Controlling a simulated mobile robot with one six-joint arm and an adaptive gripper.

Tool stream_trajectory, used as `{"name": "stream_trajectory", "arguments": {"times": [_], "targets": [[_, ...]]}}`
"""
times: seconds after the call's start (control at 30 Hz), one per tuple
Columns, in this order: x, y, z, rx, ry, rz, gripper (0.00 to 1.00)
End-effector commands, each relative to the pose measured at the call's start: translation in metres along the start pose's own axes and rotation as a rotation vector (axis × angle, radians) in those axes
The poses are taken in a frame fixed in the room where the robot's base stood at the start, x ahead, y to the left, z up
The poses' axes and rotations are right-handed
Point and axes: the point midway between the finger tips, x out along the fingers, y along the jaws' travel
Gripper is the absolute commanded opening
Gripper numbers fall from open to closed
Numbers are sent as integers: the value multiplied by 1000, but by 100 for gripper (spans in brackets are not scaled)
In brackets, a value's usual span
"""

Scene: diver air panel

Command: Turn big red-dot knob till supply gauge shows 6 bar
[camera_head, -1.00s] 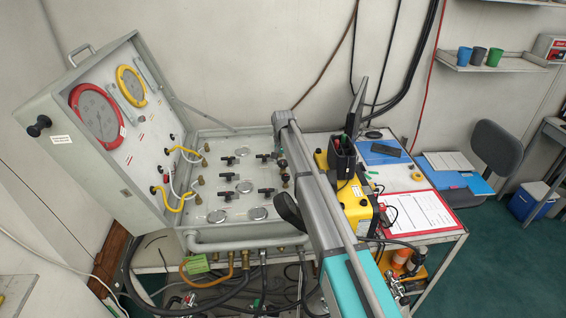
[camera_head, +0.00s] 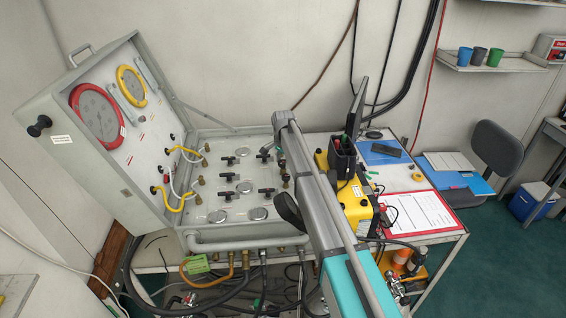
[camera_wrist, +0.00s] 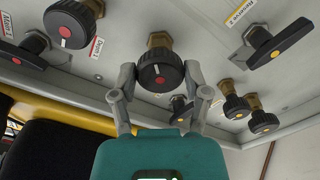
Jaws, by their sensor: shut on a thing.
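In the wrist view a big black ribbed knob with a red dot (camera_wrist: 160,75) on its face sits on a brass stem. My gripper (camera_wrist: 164,88) has one finger on each side of this knob and is shut on it. In the head view the panel case (camera_head: 205,246) stands open, and my arm hides the spot where my gripper holds the knob. A large red-rimmed gauge (camera_head: 97,114) and a yellow-rimmed gauge (camera_head: 130,86) are on the raised lid. Small round gauges, such as one at the front (camera_head: 217,216), lie in the base. Their readings are too small to tell.
Close by in the wrist view are another red-dot knob (camera_wrist: 70,24), a red-marked lever (camera_wrist: 25,52), a yellow-marked lever (camera_wrist: 275,53) and small yellow-dot knobs (camera_wrist: 263,122). A yellow case (camera_head: 350,200) and a red-edged clipboard (camera_head: 420,212) lie right of my arm.

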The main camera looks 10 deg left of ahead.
Motion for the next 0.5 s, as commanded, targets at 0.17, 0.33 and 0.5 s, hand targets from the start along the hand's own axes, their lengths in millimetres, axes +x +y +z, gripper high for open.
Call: {"name": "stream_trajectory", "arguments": {"times": [0.17,0.33,0.5], "targets": [[0,-1,-1,-1,2,-1,13],[0,-1,-1,-1,2,-1,77],[0,0,0,-2,1,-1,95]]}}
